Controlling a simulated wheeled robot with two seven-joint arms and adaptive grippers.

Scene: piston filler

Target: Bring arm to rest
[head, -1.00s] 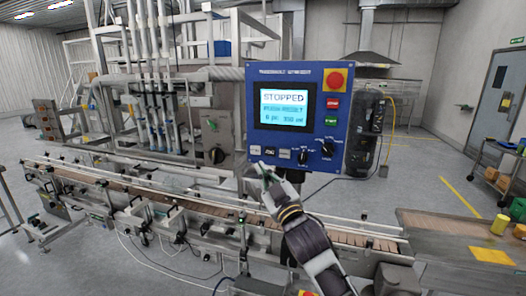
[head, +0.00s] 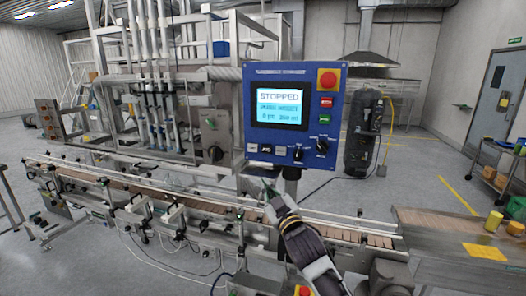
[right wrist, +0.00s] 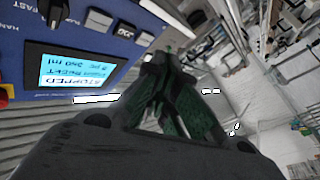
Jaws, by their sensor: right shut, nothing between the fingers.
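My right gripper (head: 268,188) is shut and empty. In the head view it is just below the lower edge of the blue control panel (head: 333,100), in front of the conveyor. The panel screen (head: 281,108) reads STOPPED. In the right wrist view the dark green fingers (right wrist: 178,95) are together, and the panel (right wrist: 100,15) with its screen (right wrist: 85,72) fills the upper left, apart from the fingers. My left gripper is not in the head view.
The conveyor (head: 345,234) runs across below the panel with guide rails along it. A black tank (head: 362,140) is behind the panel. Grey floor is open at the back right.

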